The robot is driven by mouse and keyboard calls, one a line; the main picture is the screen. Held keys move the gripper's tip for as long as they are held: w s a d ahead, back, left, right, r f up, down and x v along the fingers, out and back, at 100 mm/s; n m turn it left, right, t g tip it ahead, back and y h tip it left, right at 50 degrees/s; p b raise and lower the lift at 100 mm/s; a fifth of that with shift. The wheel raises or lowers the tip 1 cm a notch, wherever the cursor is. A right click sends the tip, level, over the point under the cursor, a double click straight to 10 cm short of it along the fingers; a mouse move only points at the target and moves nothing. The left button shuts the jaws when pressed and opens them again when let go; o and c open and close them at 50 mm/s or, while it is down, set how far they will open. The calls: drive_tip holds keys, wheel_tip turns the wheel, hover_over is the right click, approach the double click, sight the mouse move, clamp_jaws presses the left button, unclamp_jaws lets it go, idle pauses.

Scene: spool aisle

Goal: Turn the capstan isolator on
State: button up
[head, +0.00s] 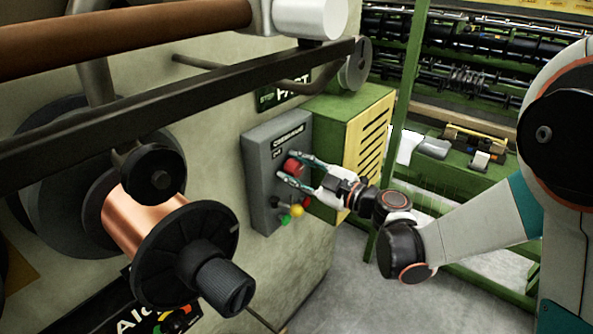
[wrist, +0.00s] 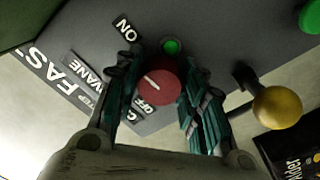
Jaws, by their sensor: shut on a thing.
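The isolator's round red knob (wrist: 158,92) has a white pointer line slanting toward its upper left in the wrist view. An ON label (wrist: 127,28) lies above and left of it, and an OFF label (wrist: 146,104) lies close by at its lower left, partly hidden by a finger. A small round green lamp or button (wrist: 172,46) sits above the knob. In the head view, the red knob (head: 292,167) is on a grey control box (head: 262,152). My gripper (head: 287,168) has a finger on each side of the knob and is shut on it.
A yellow ball-ended lever (wrist: 278,107) stands right of my fingers; it shows below the knob in the head view (head: 297,210). A green knob (head: 285,220) is beside it. A copper spool (head: 140,222) and a dark bar (head: 190,100) stand left. A green-yellow cabinet (head: 345,140) is behind.

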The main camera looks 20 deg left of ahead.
drive_tip(key=shift+m, duration=0.6)
drive_tip(key=o, duration=1.1)
drive_tip(key=v, duration=1.2)
drive_tip(key=shift+f, duration=0.1)
